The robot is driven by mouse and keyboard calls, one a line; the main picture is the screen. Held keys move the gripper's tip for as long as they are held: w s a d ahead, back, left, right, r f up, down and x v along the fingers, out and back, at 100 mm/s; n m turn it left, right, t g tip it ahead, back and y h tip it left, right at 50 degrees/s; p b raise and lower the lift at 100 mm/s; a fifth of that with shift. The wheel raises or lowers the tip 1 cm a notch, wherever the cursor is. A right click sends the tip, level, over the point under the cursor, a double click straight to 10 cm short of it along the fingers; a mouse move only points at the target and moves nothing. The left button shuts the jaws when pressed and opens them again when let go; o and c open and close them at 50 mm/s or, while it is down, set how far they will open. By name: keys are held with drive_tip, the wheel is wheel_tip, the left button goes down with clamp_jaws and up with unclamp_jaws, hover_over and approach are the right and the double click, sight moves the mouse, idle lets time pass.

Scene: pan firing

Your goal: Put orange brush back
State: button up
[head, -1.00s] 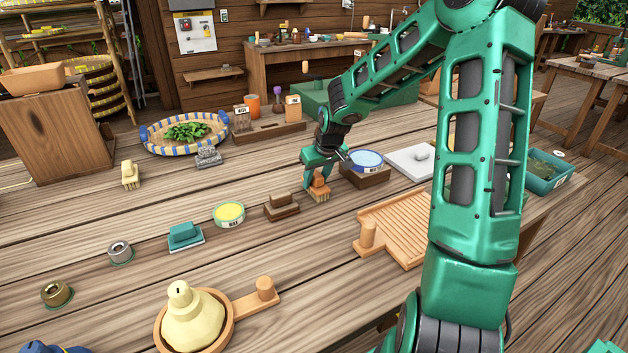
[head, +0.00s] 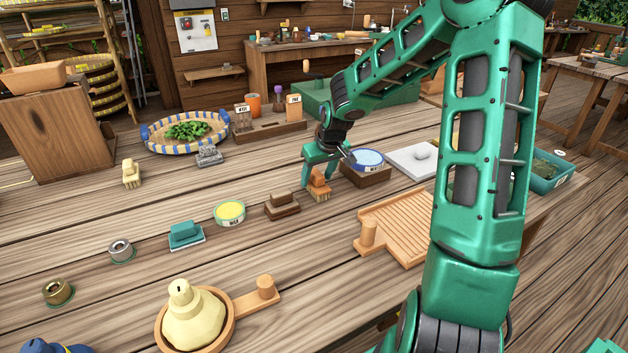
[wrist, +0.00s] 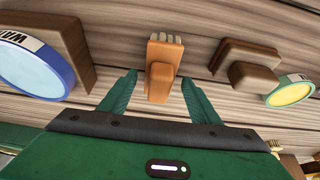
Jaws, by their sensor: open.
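The orange brush (head: 318,187) stands on the wooden table, with its orange handle up and pale bristles down. It also shows in the wrist view (wrist: 160,82), between and slightly beyond my fingertips. My gripper (head: 319,176) is just above the brush, with its green fingers on either side of the handle. In the wrist view my gripper (wrist: 156,80) is open, with gaps between each finger and the handle. Labelled slots of a wooden rack (head: 270,132) stand farther back; one holds an orange cup-like item nearby.
A brown block brush (head: 282,206) and a yellow wax tin (head: 229,213) lie to the left. A slatted wooden board (head: 405,225) lies in front right.

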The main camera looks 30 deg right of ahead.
drive_tip(key=v, duration=0.9)
drive_tip(key=s+r+m+g, duration=0.2)
drive_tip(key=s+m+g, duration=0.2)
drive_tip(key=s, duration=3.2)
drive_tip(key=shift+s+d+r+m, duration=0.2)
drive_tip(key=shift+s+m, duration=0.2)
drive_tip(key=shift+m, duration=0.8)
